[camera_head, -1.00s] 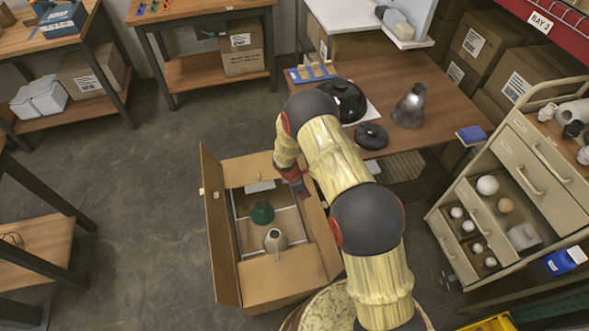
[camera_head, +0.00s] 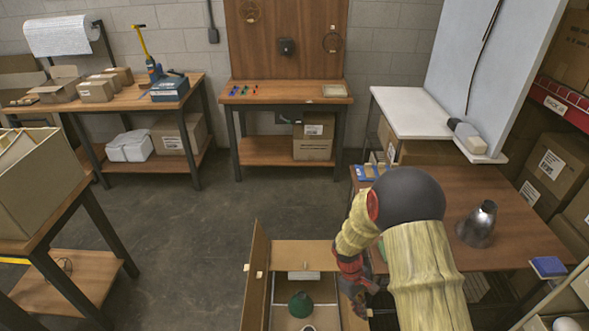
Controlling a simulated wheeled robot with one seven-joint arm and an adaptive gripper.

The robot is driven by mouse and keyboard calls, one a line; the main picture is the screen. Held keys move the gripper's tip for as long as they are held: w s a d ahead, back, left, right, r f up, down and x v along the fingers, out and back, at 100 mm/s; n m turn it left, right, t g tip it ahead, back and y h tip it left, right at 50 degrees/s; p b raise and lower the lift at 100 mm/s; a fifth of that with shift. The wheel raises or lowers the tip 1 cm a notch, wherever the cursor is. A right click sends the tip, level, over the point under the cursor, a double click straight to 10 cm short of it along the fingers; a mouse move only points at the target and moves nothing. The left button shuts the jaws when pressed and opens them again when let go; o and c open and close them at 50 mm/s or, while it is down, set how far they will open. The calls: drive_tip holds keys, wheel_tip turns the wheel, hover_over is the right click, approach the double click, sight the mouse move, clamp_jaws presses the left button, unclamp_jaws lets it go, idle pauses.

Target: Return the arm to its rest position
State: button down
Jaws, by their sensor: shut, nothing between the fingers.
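My arm reaches up from the lower right and bends down at its dark joint. My gripper (camera_head: 362,310) is shut and empty, near the right wall of an open cardboard box (camera_head: 257,275). It is small and partly covered by my own wrist, and I cannot tell whether it touches the box. In the box a dark green lamp part (camera_head: 301,304) stands in a divided compartment. A pale part (camera_head: 308,328) is cut off at the bottom edge.
A brown table (camera_head: 520,238) behind my arm bears a metallic bell-shaped shade (camera_head: 479,224) and a blue item (camera_head: 548,266). A white bench (camera_head: 415,115) stands behind. Shelving with cartons (camera_head: 553,165) is at right. Open grey floor (camera_head: 185,235) lies left of the box.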

drive_tip(key=s+a+r+m+t+y, duration=0.1)
drive_tip(key=s+r, duration=0.5)
drive_tip(key=r, duration=0.7)
drive_tip(key=s+a+r+m+t+y, duration=0.1)
drive_tip(key=s+r+m+t, duration=0.3)
drive_tip(key=r, duration=1)
drive_tip(key=s+r+m+t+y, duration=0.1)
drive_tip(key=s+r+m+t, duration=0.2)
drive_tip(key=s+r, duration=0.5)
wheel_tip(320, 180, up, 6)
drive_tip(key=shift+s+a+r, duration=0.15)
drive_tip(key=shift+s+a, duration=0.05)
drive_tip(key=shift+a, duration=0.2)
